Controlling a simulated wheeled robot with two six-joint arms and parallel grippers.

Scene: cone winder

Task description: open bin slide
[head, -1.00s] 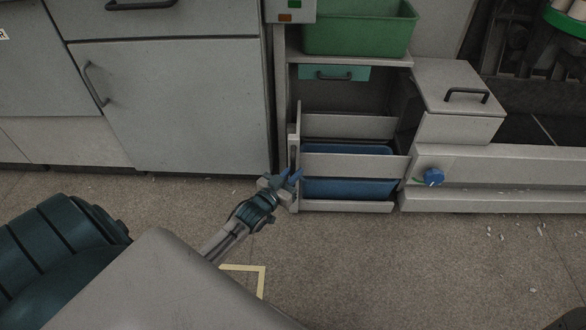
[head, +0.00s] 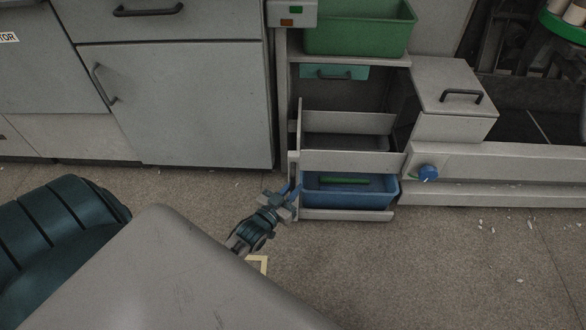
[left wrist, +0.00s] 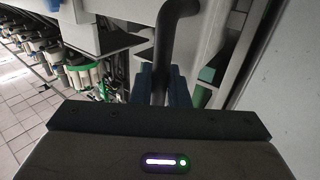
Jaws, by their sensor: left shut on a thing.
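The bin slide is a pale grey frame (head: 345,214) low in the machine, with a blue bin (head: 350,198) in it. The bin stands partly out from under a grey panel, and a green strip shows inside it. My left gripper (head: 285,194) is at the slide's left front end. In the left wrist view a dark curved bar handle (left wrist: 172,30) runs down between the fingers (left wrist: 163,84), which are shut on it. Its gripped part is mostly hidden. My right gripper is not in view.
A green bin (head: 358,36) sits on the shelf above, over a teal drawer (head: 334,73). A grey cabinet (head: 180,105) stands left. A lidded grey box (head: 455,110) and a blue knob (head: 428,173) are right. The floor (head: 440,270) in front is mostly clear.

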